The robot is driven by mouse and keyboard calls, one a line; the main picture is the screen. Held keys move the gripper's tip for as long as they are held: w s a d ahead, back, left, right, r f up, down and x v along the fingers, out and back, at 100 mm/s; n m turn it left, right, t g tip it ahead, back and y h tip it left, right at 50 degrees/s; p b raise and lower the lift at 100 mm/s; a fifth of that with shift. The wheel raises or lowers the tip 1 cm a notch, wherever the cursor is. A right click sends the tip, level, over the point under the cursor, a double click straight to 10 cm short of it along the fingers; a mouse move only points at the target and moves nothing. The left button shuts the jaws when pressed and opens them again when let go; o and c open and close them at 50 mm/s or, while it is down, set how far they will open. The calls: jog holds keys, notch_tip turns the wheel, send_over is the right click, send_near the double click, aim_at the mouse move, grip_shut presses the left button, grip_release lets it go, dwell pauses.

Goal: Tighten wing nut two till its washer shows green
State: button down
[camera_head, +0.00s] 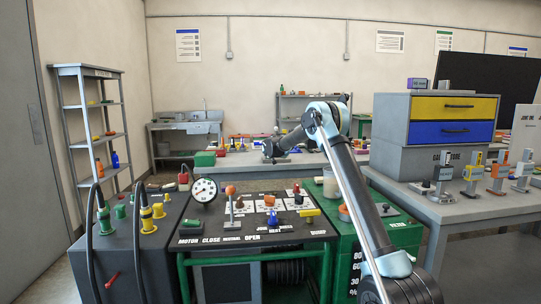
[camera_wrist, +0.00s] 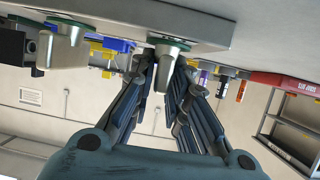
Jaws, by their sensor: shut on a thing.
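In the wrist view, which is upside down, a grey metal wing nut (camera_wrist: 167,62) hangs from the underside of a grey surface, with a green washer (camera_wrist: 172,41) at its base. The fingers of my gripper (camera_wrist: 166,70) stand on both sides of it and are shut on it. A second grey wing nut (camera_wrist: 62,50) with a green ring sits to the left, apart from my fingers. I cannot read a number on either nut. In the head view my gripper (camera_head: 272,152) is small at the back bench, and the nut is not clear there.
The back bench (camera_head: 245,165) holds several small coloured items. The black-topped cart (camera_head: 275,222) with a gauge (camera_head: 204,190) stands nearer. A right-hand table (camera_head: 470,207) carries a yellow and blue drawer box (camera_head: 455,119). A red box (camera_wrist: 285,82) shows in the wrist view.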

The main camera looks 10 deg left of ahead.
jog(key=shift+w+d, duration=0.1)
jog(key=shift+d, duration=0.1)
dwell(0.3)
jog(key=c, duration=1.7)
grip_release()
jog(key=shift+a, duration=0.1)
jog(key=shift+s+r, duration=0.15)
jog(key=shift+s, duration=0.3)
jog(key=v, duration=1.1)
